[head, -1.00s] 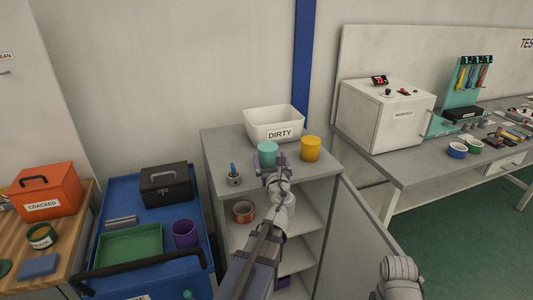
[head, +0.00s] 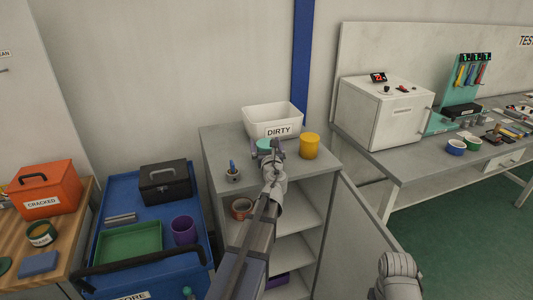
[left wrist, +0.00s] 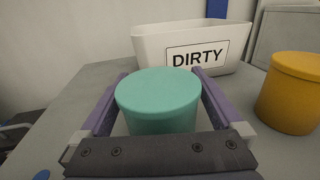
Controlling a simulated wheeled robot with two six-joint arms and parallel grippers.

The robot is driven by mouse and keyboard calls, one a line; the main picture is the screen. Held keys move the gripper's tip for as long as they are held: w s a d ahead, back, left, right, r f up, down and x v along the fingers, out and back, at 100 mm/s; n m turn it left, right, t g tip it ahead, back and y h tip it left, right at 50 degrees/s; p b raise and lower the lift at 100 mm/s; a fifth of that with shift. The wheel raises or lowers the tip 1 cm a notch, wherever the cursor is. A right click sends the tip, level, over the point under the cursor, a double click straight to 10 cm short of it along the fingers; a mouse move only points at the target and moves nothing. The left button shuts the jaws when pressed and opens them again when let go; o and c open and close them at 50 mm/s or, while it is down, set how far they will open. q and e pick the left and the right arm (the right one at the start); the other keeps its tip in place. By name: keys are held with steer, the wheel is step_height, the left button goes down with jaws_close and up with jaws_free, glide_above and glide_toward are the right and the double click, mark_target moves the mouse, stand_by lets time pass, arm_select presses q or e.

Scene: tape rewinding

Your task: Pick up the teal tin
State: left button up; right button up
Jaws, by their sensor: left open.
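The teal tin (left wrist: 158,98) stands upright on the grey cabinet top. In the left wrist view it is between the two fingers of my left gripper (left wrist: 160,110), one finger on each side. The fingers are open, and I cannot tell whether either touches the tin. In the head view the teal tin (head: 264,144) is partly hidden behind my left gripper (head: 270,152). A pale rounded part of my right arm shows at the lower right of the head view; its gripper is out of view.
A white bin labelled DIRTY (head: 273,121) stands behind the tin. A yellow tin (head: 309,146) stands close on the right; it also shows in the left wrist view (left wrist: 291,94). A small holder (head: 233,174) is at the left front of the cabinet top (head: 222,150). The cabinet door (head: 355,240) hangs open.

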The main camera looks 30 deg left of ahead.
arm_select(q)
steer(key=c, duration=1.4)
steer(key=shift+r, duration=0.1)
step_height(320, 180, up, 10)
steer(key=p, duration=1)
steer(key=shift+s, duration=0.1)
